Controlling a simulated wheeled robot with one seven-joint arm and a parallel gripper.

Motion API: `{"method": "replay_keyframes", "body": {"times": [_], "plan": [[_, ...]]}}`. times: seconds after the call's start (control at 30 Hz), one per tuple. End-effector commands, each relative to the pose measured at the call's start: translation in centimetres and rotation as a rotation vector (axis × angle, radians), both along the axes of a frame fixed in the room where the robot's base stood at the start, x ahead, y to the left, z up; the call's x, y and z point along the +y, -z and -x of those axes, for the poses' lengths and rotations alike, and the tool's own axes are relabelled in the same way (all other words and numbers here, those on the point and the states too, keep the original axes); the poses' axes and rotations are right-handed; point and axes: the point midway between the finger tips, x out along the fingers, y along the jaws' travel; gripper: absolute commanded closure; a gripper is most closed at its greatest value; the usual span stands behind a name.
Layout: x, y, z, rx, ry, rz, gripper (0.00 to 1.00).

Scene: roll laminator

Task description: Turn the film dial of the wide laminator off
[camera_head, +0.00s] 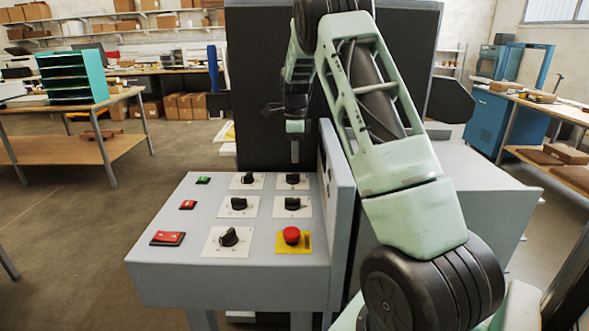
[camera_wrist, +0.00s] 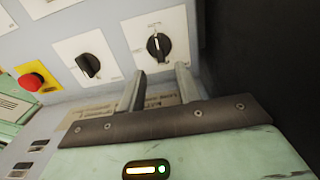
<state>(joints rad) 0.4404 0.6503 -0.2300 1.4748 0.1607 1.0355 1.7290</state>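The laminator's control panel (camera_head: 200,262) carries several black rotary dials on white plates. Their labels are too small to read, so I cannot tell which is the film dial. The far right dial (camera_head: 292,179) also shows in the wrist view (camera_wrist: 158,46), its pointer roughly upright there. The middle right dial (camera_head: 292,203) shows left of it in the wrist view (camera_wrist: 88,66), its knob tilted. My gripper (camera_head: 295,152) hangs above the panel's far right end. In the wrist view its two fingers (camera_wrist: 160,88) are apart and empty, just short of the far right dial.
A red emergency button (camera_head: 291,235) on a yellow plate sits at the panel's near right. A green button (camera_head: 203,180) and red switches (camera_head: 168,238) line its left side. A raised grey side wall (camera_head: 338,210) borders the right; a dark upright panel (camera_head: 262,90) stands behind.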

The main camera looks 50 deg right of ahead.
Motion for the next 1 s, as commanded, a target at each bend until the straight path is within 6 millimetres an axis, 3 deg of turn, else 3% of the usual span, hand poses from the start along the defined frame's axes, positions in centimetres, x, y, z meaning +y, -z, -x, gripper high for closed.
{"method": "replay_keyframes", "body": {"times": [0.3,0.5,0.77,0.9,1.0], "plan": [[0.0,5.2,0.0,0.002,-0.001,-0.001,0.66],[0.0,6.4,0.0,-0.001,0.0,0.001,0.66],[0.0,6.5,0.0,-0.001,-0.001,0.001,0.66],[0.0,6.5,0.0,-0.001,-0.001,0.001,1.0],[0.0,6.5,0.0,0.0,-0.001,0.0,1.0]]}}
